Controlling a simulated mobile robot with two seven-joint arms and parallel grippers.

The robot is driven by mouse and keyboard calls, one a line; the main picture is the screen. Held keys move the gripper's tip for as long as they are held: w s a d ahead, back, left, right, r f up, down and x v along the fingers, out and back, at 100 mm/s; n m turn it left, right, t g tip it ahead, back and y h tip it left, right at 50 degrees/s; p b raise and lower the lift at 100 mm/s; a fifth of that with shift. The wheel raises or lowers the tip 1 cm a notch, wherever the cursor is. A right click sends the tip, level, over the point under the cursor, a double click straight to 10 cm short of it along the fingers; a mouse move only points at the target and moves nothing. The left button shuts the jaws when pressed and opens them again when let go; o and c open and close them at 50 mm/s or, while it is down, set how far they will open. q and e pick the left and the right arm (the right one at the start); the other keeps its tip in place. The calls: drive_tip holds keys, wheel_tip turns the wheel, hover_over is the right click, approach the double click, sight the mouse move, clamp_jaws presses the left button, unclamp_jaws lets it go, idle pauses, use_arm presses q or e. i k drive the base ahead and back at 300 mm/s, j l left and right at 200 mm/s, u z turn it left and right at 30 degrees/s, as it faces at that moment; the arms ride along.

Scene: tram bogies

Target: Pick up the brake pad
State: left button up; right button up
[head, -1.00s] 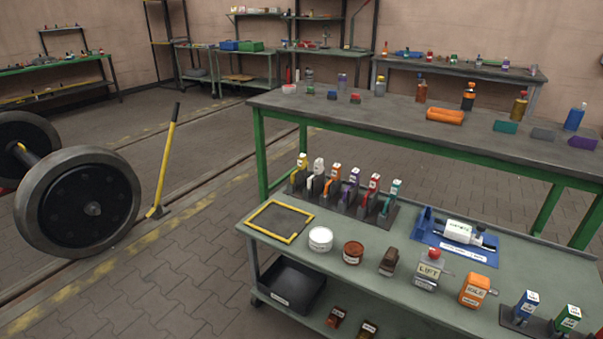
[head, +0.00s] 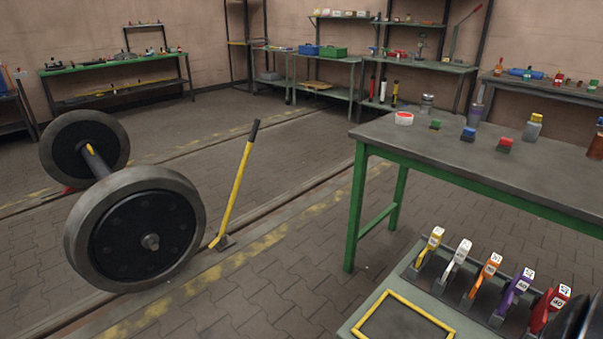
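I cannot pick out anything in the head view that is surely the brake pad. The grey-green cart (head: 408,283) shows only its far left corner, at the lower right. A rack on it holds a row of upright, labelled pieces: yellow (head: 429,247), white (head: 455,261), orange (head: 482,275), purple (head: 512,293) and red (head: 547,309). A yellow-framed dark square (head: 405,322) lies at its near left corner. The rest of the cart top is out of view. A dark rounded shape cuts in at the lower right corner, partly over the rack. Neither gripper can be made out.
A green-legged workbench (head: 480,150) stands behind the cart with small blocks and bottles on it. A wheelset (head: 150,240) and a yellow bar with a black grip (head: 235,190) stand at the left. The paved floor between wheelset and cart is clear.

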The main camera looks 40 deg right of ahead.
sight(462, 250)
drive_tip(key=i+z, duration=0.1)
drive_tip(key=i, duration=0.4)
drive_tip(key=i+j, duration=0.2)
drive_tip(key=i, duration=0.25)
drive_tip(key=i+j+z, duration=0.15)
drive_tip(key=i, duration=0.35)
drive_tip(key=i+l+z, duration=0.1)
drive_tip(key=z, duration=0.35)
drive_tip(key=i+z, duration=0.55)
drive_tip(key=z, duration=0.3)
drive_tip(key=i+j+z, duration=0.15)
drive_tip(key=z, duration=0.3)
drive_tip(key=i+l+z, duration=0.1)
drive_tip(key=i+z, duration=0.2)
drive_tip(key=z, duration=0.15)
drive_tip(key=i+z, duration=0.3)
drive_tip(key=z, duration=0.2)
drive_tip(key=i+j+z, duration=0.1)
drive_tip(key=i+z, duration=0.2)
drive_tip(key=z, duration=0.15)
